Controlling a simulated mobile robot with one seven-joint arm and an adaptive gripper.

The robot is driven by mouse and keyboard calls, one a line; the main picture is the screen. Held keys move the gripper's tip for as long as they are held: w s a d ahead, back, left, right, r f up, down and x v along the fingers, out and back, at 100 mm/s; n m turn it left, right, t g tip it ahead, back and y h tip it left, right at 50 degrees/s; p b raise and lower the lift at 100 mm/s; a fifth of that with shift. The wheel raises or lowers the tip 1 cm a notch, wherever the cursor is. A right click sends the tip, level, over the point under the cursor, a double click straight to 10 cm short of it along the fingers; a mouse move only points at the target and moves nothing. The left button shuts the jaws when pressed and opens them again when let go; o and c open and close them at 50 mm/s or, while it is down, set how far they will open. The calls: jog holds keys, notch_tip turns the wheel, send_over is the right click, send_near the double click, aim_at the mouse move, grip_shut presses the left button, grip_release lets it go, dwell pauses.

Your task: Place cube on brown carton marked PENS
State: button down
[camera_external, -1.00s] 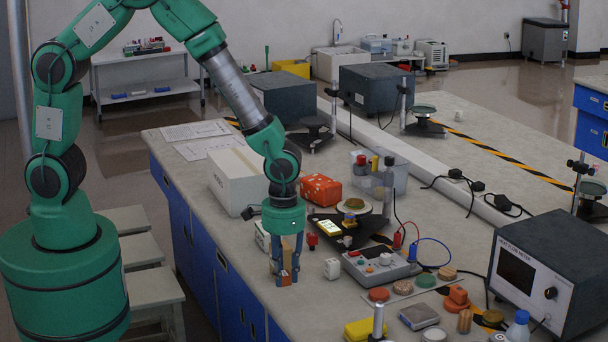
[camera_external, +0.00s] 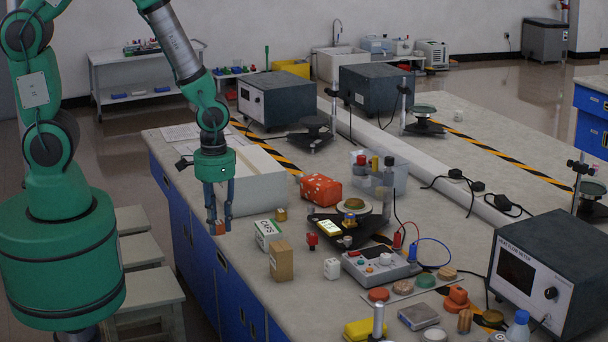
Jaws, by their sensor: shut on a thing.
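My gripper (camera_external: 218,231) is shut on a small orange-brown cube (camera_external: 218,228), held between its fingertips near the left edge of the bench. I cannot tell whether the cube touches the bench top. The brown carton (camera_external: 281,261) stands upright to the right and nearer the camera, apart from my gripper. Its marking is too small to read here. A white and green carton (camera_external: 267,235) with dark lettering stands just behind it.
A large white box (camera_external: 252,180) stands right behind my gripper. An orange spotted packet (camera_external: 321,189), a dark stand (camera_external: 345,228) and a small white block (camera_external: 332,268) lie right of the cartons. The bench between my gripper and the cartons looks clear.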

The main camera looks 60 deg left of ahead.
dwell(0.4)
send_over(281, 246)
jog(key=shift+f+b, duration=0.3)
jog(key=shift+f, duration=0.45)
jog(key=shift+f, duration=1.75)
jog(key=shift+f, duration=0.15)
jog(key=c, duration=1.4)
grip_release()
jog(key=shift+c, duration=0.2)
